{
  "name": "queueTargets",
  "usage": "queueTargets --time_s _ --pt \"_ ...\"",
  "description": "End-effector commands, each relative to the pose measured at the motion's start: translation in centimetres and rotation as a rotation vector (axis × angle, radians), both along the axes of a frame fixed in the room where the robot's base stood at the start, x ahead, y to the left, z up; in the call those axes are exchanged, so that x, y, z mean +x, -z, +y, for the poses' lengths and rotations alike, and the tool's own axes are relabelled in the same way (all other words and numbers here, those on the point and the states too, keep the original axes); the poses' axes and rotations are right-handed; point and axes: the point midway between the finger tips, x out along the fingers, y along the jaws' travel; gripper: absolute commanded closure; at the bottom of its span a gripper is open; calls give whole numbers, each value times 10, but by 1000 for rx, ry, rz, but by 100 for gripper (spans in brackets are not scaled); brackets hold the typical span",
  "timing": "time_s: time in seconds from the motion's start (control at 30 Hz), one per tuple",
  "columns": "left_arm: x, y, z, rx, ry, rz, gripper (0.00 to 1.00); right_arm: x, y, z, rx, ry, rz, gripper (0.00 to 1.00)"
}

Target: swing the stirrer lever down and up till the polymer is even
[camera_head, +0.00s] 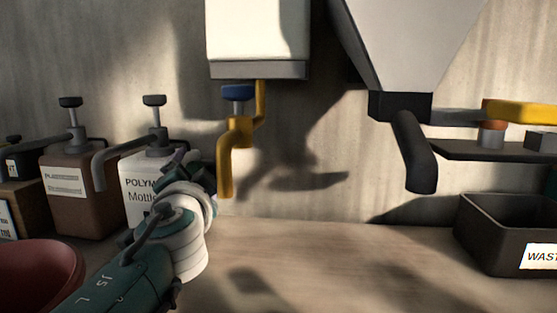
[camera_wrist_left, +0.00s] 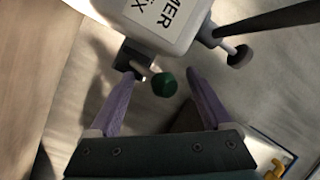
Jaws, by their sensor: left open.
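The white polymer bottle (camera_head: 138,190), lettered "POLYM…", stands behind my left gripper, which hides its right side. In the left wrist view the bottle (camera_wrist_left: 178,22) is at the top. A dark bracket (camera_wrist_left: 130,58) is at its side, and a short pale rod runs to a green knob (camera_wrist_left: 165,83), which looks like the stirrer lever. My left gripper (camera_head: 178,160) is open. In the wrist view its purple fingers (camera_wrist_left: 160,77) stand on either side of the green knob, with gaps on both sides. The polymer inside is not visible. My right gripper is not in view.
A brown pump bottle (camera_head: 80,195) and a red bowl (camera_head: 40,275) are at the left. A yellow tap (camera_head: 226,165) hangs right of my gripper, and a dark spout (camera_head: 414,155) hangs further right. A waste bin (camera_head: 490,240) is at the right. The middle counter is clear.

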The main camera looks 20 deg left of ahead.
Motion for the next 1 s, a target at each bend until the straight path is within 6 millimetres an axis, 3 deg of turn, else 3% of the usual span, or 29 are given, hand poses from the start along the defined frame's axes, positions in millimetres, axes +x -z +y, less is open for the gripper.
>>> queueTargets --time_s 0.4,1.0 --pt "-1 1 -2 1 -1 1 19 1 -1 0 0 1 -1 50" --pt "0 1 -2 0 0 2 86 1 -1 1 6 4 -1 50"
